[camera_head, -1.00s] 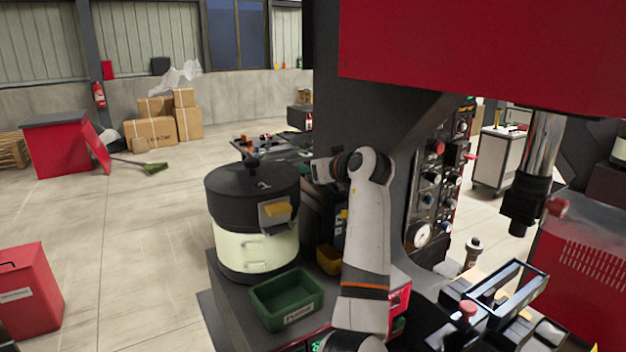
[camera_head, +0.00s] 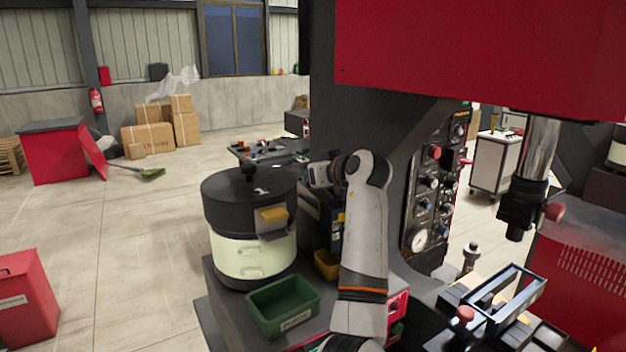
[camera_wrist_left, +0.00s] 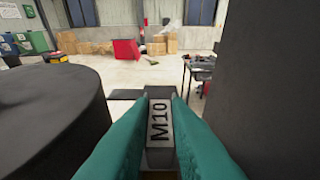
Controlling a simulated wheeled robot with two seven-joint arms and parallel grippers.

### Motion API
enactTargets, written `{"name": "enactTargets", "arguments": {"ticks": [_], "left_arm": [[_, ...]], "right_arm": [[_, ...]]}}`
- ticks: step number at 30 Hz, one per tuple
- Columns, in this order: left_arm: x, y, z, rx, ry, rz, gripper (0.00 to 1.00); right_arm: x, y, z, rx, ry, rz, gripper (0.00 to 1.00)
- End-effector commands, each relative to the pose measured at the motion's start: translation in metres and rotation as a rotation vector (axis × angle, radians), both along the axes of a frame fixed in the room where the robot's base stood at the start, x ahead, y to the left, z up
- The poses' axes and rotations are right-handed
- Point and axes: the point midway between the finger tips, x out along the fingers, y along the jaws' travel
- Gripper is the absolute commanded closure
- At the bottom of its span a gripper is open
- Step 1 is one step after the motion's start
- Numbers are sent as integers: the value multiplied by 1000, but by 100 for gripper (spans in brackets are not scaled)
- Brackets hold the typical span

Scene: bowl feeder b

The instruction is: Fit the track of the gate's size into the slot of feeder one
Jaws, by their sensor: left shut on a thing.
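I cannot make out the slot or the gate's size. My right gripper is not in view.
A green bin (camera_head: 283,305) stands before the feeder, and a small yellow bin (camera_head: 327,265) right of it. The dark press column (camera_wrist_left: 259,90) closes off the right side in the wrist view. Dials and knobs line the panel (camera_head: 437,195).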

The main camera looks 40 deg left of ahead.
Motion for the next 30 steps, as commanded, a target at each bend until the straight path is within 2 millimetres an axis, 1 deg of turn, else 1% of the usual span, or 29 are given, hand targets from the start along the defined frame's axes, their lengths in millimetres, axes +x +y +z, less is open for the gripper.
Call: {"name": "enactTargets", "arguments": {"ticks": [5, 12, 18, 23, 26, 30], "left_arm": [[0, 0, 21, 2, -6, 1, 100], [0, 0, 59, 3, -5, 0, 100], [0, 0, 87, 3, -4, 0, 100], [0, 0, 93, -3, 0, 1, 100], [0, 1, 89, -10, 3, 1, 100], [0, 1, 79, -29, 8, 0, 100]], "right_arm": [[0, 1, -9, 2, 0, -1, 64], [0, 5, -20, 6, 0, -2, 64], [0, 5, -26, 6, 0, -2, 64], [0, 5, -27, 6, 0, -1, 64], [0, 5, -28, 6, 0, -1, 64], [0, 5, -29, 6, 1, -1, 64]]}}
